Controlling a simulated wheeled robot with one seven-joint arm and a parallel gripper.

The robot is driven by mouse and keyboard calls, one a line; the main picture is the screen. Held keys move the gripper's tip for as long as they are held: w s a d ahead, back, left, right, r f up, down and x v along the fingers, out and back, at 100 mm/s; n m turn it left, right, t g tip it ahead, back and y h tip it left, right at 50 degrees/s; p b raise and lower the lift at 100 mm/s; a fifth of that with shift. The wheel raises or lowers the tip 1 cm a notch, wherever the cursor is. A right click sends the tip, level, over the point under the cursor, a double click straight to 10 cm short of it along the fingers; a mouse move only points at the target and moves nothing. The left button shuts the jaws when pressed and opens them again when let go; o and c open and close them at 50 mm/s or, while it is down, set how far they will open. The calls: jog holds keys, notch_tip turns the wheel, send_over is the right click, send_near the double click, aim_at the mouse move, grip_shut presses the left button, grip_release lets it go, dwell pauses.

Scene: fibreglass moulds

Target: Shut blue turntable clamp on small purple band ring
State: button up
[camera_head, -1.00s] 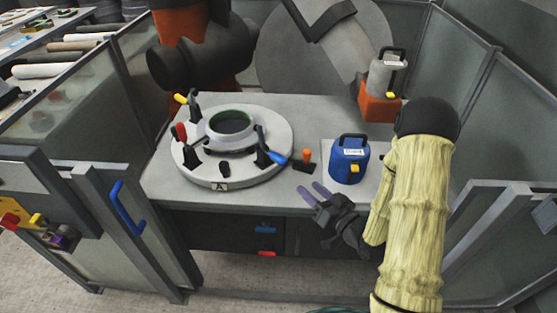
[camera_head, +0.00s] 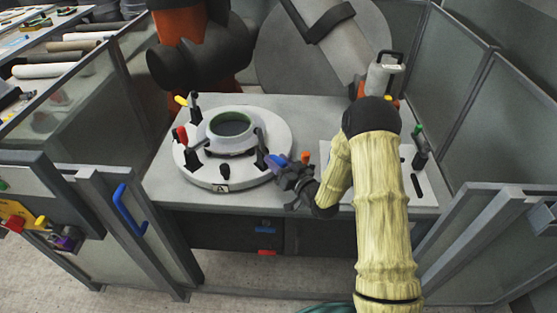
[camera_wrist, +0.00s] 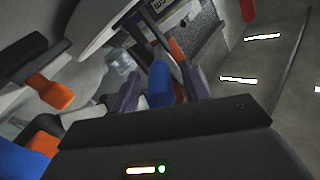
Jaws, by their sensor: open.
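The round grey turntable (camera_head: 205,172) lies on the bench, marked A at its front edge. A white ring with a green rim (camera_head: 231,127) sits on it; I cannot make out a purple band. The black body of the blue clamp (camera_head: 261,150) stands at the turntable's right edge. Its blue handle (camera_wrist: 160,82) points outward and is partly hidden in the head view. My gripper (camera_head: 277,161) is open, its purple fingers at the handle. In the wrist view, the handle shows between the fingers; contact cannot be told.
Clamps with yellow (camera_head: 181,100) and red (camera_head: 181,134) handles stand on the turntable's left side. A small orange knob (camera_head: 306,157) stands close to my gripper. My arm hides the blue container. A grey canister (camera_head: 380,78) is at the back right.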

grip_shut()
jog(key=shift+r, duration=0.1)
dwell(0.3)
